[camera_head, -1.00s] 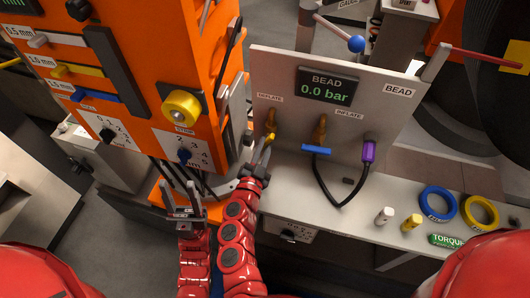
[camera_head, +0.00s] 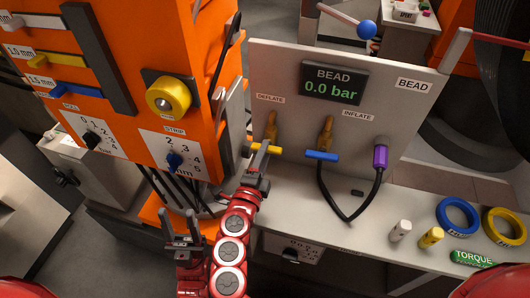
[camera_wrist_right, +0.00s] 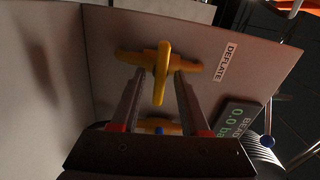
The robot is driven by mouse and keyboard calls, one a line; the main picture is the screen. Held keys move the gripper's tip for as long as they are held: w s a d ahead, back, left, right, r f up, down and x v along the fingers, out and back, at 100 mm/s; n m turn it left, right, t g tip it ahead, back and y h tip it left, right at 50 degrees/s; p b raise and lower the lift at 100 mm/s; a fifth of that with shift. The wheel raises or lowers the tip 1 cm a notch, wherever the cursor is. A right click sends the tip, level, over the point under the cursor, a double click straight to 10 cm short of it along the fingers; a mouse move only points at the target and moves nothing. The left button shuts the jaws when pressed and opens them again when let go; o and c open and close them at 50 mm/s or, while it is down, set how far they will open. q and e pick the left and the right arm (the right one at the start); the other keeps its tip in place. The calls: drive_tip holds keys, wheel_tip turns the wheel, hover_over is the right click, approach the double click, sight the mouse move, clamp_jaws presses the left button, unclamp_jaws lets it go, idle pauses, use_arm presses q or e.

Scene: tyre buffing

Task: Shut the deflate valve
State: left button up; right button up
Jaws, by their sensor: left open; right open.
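The deflate valve (camera_head: 271,124) is a brass body on the grey panel, under a "DEFLATE" label. Its yellow handle (camera_head: 276,150) lies crosswise to the body. In the right wrist view the yellow handle (camera_wrist_right: 162,55) stands between the two fingertips, across the brass body (camera_wrist_right: 190,67). My right gripper (camera_head: 262,158) is open at the handle, with a finger on either side; contact cannot be told. It also shows in the right wrist view (camera_wrist_right: 160,76). My left gripper (camera_head: 181,222) is open and empty, low in front of the orange machine.
The inflate valve (camera_head: 326,130) with its crosswise blue handle (camera_head: 322,156) and a purple-ended hose (camera_head: 380,157) is to the right. The BEAD display (camera_head: 333,83) reads 0.0 bar. An orange cabinet (camera_head: 150,45) stands close on the left.

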drive_tip(key=p+v, duration=0.2)
drive_tip(key=v, duration=0.3)
drive_tip(key=shift+s+a, duration=0.15)
drive_tip(key=shift+s, duration=0.15)
